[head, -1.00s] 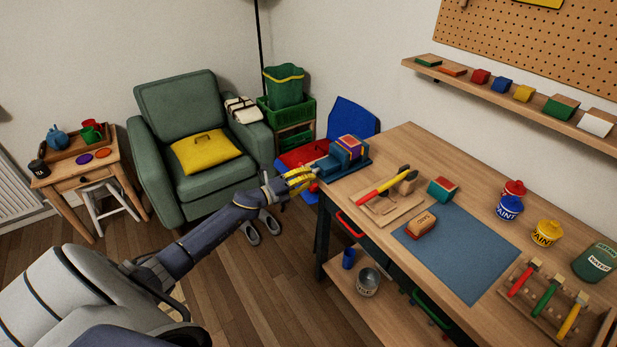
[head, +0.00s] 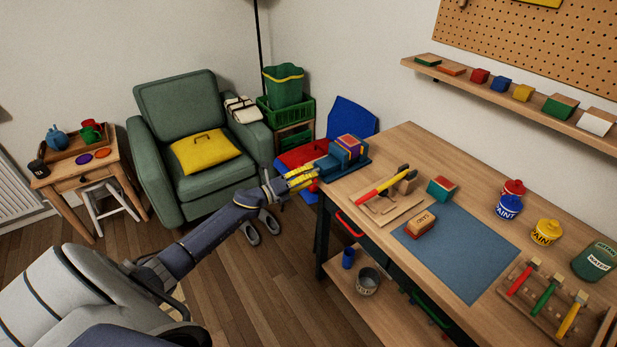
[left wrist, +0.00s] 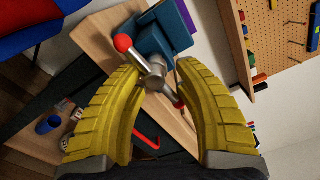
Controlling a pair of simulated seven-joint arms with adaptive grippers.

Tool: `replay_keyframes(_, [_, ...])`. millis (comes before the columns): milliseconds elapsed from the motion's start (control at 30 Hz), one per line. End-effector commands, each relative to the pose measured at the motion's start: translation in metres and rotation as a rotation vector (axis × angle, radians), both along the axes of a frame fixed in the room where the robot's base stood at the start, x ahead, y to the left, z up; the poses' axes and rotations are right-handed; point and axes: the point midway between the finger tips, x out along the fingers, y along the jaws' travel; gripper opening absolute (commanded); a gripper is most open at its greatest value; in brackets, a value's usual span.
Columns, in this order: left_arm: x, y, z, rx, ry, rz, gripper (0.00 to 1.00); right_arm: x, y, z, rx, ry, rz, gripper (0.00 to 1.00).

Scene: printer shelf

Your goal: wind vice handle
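The blue vice (head: 330,164) is at the near left corner of the workbench, with a red, blue and purple block-like part on top. In the left wrist view the vice (left wrist: 165,38) shows at the top. Its silver handle bar (left wrist: 150,62) runs slantwise across the screw end, with a red ball at its upper left end and a reddish end at lower right. My left gripper (head: 303,179) is at the handle end of the vice. Its yellow fingers (left wrist: 160,72) stand apart on either side of the screw hub; contact is unclear. My right gripper is out of view.
The workbench (head: 395,142) holds a toy hammer (head: 383,185), a sanding block (head: 422,223), a blue mat (head: 463,250) and paint tins. A blue and red chair (head: 350,120) stands behind the vice. A green armchair (head: 185,105) is to the left. Floor is open below my arm.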

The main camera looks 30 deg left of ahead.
Motion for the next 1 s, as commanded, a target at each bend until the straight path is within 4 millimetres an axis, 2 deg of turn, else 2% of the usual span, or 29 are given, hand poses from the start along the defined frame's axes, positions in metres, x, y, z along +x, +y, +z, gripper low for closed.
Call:
replay_keyframes(33, [-0.002,-0.002,-0.005,0.001,0.008,-0.002,0.34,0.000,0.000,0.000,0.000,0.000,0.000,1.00])
replay_keyframes(333, [-0.004,0.000,-0.007,0.002,0.011,0.000,0.34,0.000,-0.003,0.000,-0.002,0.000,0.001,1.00])
replay_keyframes(467, [-0.012,0.004,-0.009,0.003,0.014,0.000,0.34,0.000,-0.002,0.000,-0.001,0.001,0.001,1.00])
replay_keyframes(1000, [-0.085,0.037,-0.004,0.001,0.007,0.000,0.34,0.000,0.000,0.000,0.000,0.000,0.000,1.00])
